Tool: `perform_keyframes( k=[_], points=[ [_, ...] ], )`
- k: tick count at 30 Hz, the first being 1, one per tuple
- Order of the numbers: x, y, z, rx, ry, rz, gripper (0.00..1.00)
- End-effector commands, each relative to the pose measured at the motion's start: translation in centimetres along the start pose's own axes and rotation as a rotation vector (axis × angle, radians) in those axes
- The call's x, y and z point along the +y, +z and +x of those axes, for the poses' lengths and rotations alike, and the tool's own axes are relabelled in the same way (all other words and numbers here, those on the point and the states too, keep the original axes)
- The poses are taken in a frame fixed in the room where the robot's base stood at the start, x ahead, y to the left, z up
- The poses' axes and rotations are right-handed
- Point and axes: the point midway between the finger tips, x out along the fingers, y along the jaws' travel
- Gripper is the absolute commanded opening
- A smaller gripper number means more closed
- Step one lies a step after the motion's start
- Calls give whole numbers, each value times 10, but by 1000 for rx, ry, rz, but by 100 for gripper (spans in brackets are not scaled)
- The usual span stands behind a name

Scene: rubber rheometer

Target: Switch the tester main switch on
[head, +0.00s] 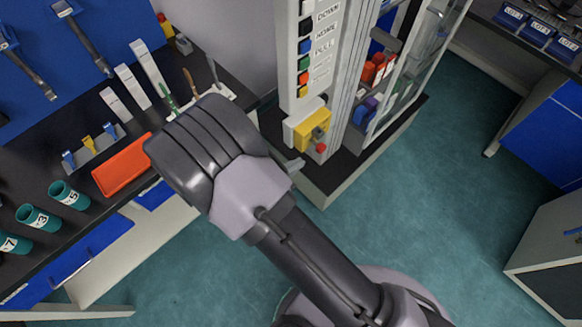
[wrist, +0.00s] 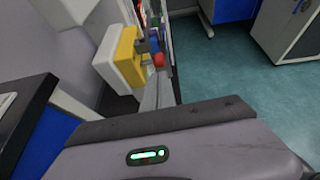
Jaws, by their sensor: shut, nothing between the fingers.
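The tester (head: 345,75) is a tall pale machine with a column of coloured buttons. Low on it sits the main switch (head: 312,130), a yellow plate on a pale box with a grey handle and a small red part below. It also shows in the wrist view (wrist: 129,57), seen from the side. I cannot tell the handle's setting. My gripper (head: 294,164) shows as a small grey tip beyond my wrist, below and left of the switch. In the wrist view its shut, empty fingers (wrist: 152,94) point up towards the switch, apparently apart from it.
A dark bench with an orange tray (head: 122,164), numbered teal cups (head: 68,195) and tools lies left of my arm. An open cabinet (head: 400,75) with coloured items adjoins the tester. The teal floor (head: 420,190) is clear on the right, before a grey cabinet (head: 548,250).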

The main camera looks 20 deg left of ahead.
Motion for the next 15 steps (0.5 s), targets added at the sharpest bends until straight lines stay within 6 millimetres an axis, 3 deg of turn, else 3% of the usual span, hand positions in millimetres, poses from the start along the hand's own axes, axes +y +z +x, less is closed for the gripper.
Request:
perform_keyframes(
  k=[9,15],
  points=[
    [0,-3,66,1,-1,1,0],
    [0,-1,84,1,0,2,0]
  ],
)
